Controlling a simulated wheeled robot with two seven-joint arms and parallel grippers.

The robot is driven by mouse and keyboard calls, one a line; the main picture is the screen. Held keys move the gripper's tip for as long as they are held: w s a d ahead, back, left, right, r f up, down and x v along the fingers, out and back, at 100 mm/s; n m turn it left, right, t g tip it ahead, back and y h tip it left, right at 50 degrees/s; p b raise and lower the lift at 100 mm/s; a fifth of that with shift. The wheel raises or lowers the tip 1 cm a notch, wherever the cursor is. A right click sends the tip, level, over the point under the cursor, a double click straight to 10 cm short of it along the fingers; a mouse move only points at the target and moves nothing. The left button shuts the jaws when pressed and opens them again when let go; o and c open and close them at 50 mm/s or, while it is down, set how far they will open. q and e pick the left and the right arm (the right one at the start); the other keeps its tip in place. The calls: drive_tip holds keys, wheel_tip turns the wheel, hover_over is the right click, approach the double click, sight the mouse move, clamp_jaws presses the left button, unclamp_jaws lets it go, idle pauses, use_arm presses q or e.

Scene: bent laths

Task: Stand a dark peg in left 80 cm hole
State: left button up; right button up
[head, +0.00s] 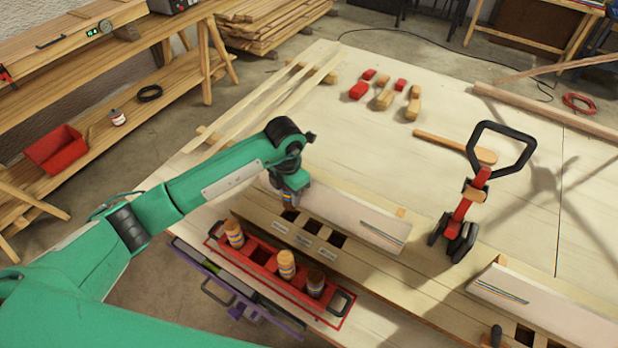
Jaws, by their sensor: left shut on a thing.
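My left gripper (288,196) points down over the wooden board (264,215) and is shut on a striped peg (287,200). Most of that peg is hidden by the gripper, and its shade is hard to tell. The peg's lower end is just above or at the leftmost dark square hole (290,215); I cannot tell whether it is inside. Two more holes, a middle one (312,226) and a right one (336,241), look empty. White labels lie in front of the holes. My right gripper is not in view.
A red tray (262,262) in front of the board holds a brownish peg (234,235), a pale peg (286,265) and a darker peg (315,284). A pale block (350,222) lies behind the holes. A red clamp-like tool (464,210) stands to the right.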

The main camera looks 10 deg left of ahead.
sight(289, 203)
use_arm(q)
drive_tip(key=shift+a+f+n, duration=0.1)
drive_tip(key=shift+f+n, duration=0.1)
drive_tip(key=shift+n, duration=0.1)
drive_tip(key=shift+f, duration=0.15)
drive_tip(key=shift+w+f, duration=0.1)
drive_tip(key=shift+f, duration=0.45)
drive_tip(key=shift+f+b, duration=0.65)
drive_tip(key=shift+f, duration=0.1)
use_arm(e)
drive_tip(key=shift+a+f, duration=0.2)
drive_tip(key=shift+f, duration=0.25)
use_arm(q)
drive_tip(key=shift+f+b, duration=0.35)
drive_tip(key=shift+f, duration=0.1)
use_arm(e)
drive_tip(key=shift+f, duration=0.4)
use_arm(q)
drive_tip(key=shift+f+b, duration=0.45)
drive_tip(key=shift+f, duration=0.05)
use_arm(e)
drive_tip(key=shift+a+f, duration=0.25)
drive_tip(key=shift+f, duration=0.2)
